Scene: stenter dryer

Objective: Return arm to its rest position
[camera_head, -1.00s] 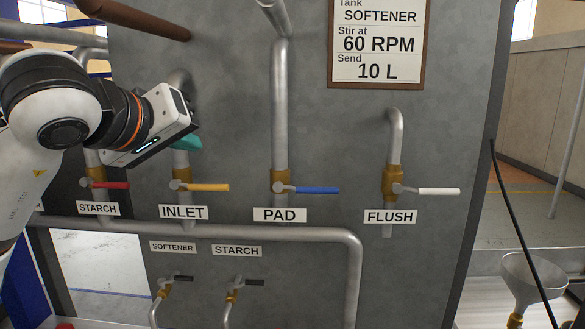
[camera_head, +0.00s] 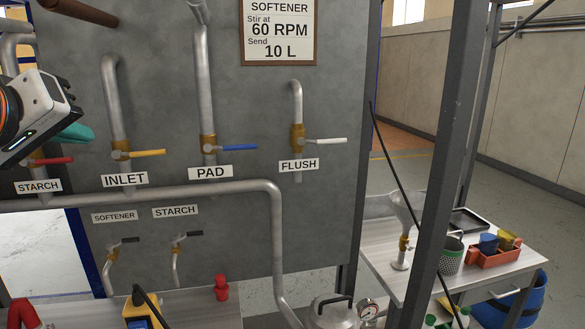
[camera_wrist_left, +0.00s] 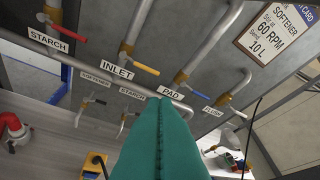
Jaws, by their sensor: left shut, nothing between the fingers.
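My left gripper (camera_head: 76,133) is at the left edge of the head view, with a white and black body and teal fingers. It is in front of the panel, between the red-handled STARCH valve (camera_head: 50,161) and the yellow-handled INLET valve (camera_head: 146,153). I cannot tell its exact distance from the panel. In the left wrist view the teal fingers (camera_wrist_left: 165,106) are shut together with nothing between them, pointing toward the panel. Part of my left arm is cut off by the frame. My right gripper is not in view.
The grey panel (camera_head: 250,110) also bears a blue-handled PAD valve (camera_head: 234,147) and a white-handled FLUSH valve (camera_head: 325,141). Two small black-handled valves sit below. A dark post (camera_head: 445,130) stands right of it. A side table (camera_head: 385,262) holds a funnel (camera_head: 402,215) and a red tray (camera_head: 493,256).

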